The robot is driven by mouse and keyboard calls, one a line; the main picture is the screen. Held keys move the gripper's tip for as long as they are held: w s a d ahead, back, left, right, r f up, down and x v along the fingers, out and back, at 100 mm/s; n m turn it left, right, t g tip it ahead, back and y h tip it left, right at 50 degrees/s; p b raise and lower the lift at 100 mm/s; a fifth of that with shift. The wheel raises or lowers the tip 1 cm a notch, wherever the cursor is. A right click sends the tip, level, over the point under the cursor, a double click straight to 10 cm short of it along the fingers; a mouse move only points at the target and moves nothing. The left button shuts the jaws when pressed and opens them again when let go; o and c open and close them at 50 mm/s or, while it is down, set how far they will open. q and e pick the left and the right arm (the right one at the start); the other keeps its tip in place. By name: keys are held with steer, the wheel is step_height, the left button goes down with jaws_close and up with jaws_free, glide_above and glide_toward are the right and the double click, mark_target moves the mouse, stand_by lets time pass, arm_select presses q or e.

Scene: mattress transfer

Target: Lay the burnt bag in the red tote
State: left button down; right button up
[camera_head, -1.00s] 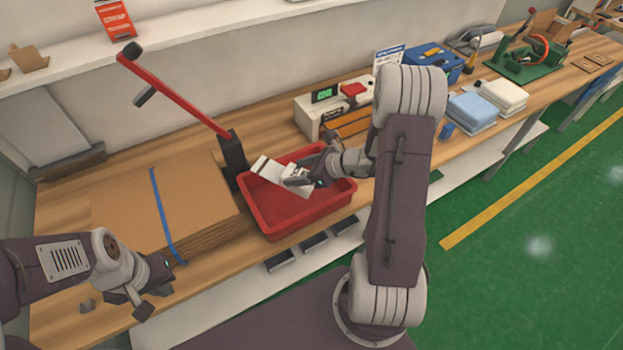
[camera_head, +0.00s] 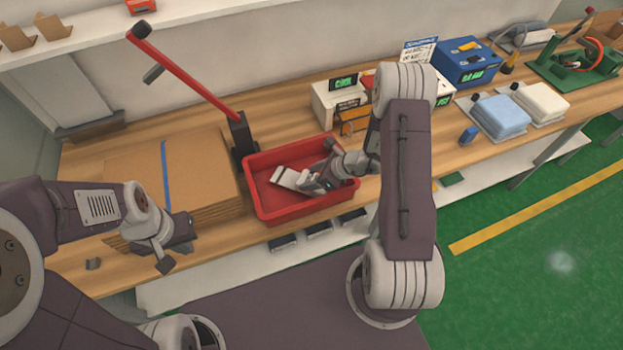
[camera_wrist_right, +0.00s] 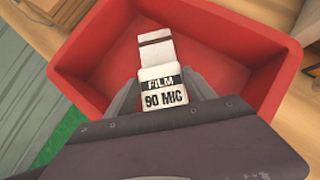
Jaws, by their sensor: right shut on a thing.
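The white bag (camera_head: 290,178) is in my right gripper (camera_head: 312,185), inside the walls of the red tote (camera_head: 262,208). In the right wrist view the bag (camera_wrist_right: 155,50) shows a dark brown stripe across its far part. Its near part reads "FILM 90 MIC" and lies between the two grey fingers (camera_wrist_right: 160,95). The tote's red floor (camera_wrist_right: 105,55) shows around the bag; whether the bag touches it I cannot tell. My left gripper (camera_head: 172,250) is at the front edge of the cardboard stack, away from the tote; its finger opening is unclear.
A stack of flat cardboard (camera_head: 205,165) lies left of the tote. A sealer with a red lever (camera_head: 185,75) stands behind the tote's left corner. A white device with a green display (camera_head: 335,100) stands behind on the right. Folded blue and white cloths (camera_head: 500,115) lie farther right.

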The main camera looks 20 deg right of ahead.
steer(key=shift+w+a+f, duration=0.1)
steer(key=shift+a+f, duration=0.1)
steer(key=shift+f, duration=0.45)
steer(key=shift+d+f, duration=0.2)
steer(key=o, duration=1.7)
steer(key=shift+a, duration=0.1)
steer(key=shift+c, duration=0.2)
steer(key=shift+r, duration=0.1)
